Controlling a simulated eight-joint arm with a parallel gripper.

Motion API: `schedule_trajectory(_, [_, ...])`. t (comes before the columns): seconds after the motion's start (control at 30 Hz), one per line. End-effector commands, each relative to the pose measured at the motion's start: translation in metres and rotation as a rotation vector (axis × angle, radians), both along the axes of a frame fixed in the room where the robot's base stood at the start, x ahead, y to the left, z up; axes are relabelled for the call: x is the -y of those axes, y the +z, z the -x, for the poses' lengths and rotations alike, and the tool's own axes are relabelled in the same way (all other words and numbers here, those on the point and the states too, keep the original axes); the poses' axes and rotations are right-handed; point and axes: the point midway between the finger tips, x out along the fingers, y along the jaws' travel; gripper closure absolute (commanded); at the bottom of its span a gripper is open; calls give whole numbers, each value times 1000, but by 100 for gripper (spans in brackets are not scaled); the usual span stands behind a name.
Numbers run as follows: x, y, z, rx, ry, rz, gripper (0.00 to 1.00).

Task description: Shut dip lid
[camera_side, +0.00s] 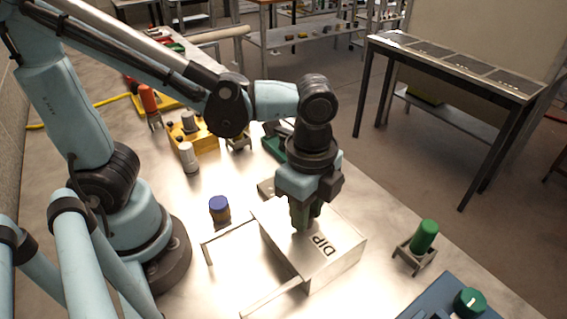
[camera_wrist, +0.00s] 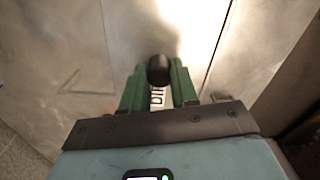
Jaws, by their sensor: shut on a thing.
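The dip lid (camera_side: 335,262) is a pale metal cover with "DIP" in black letters on its top face. It also shows in the wrist view (camera_wrist: 135,30), where part of the lettering is visible between my fingers. My gripper (camera_side: 302,222) points down onto the lid, left of the lettering in the side view. In the wrist view my green fingers (camera_wrist: 158,84) are closed on a dark round knob (camera_wrist: 159,69). My gripper hides the knob in the side view. I cannot tell whether the lid is fully seated.
Thin metal rails (camera_side: 228,233) stand left of the lid. A blue-capped jar (camera_side: 219,208) stands near them. A green cylinder in a holder (camera_side: 424,238) and a blue box with a green knob (camera_side: 468,302) are at right. A yellow block (camera_side: 195,138) sits behind.

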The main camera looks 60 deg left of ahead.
Motion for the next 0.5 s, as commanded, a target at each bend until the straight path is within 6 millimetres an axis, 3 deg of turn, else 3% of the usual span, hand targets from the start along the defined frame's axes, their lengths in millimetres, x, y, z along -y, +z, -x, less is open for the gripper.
schedule_trajectory(0.13, [1, 1, -15, 1, 0, 3, 100])
schedule_trajectory(0.5, [0, 1, -19, 7, 1, 1, 100])
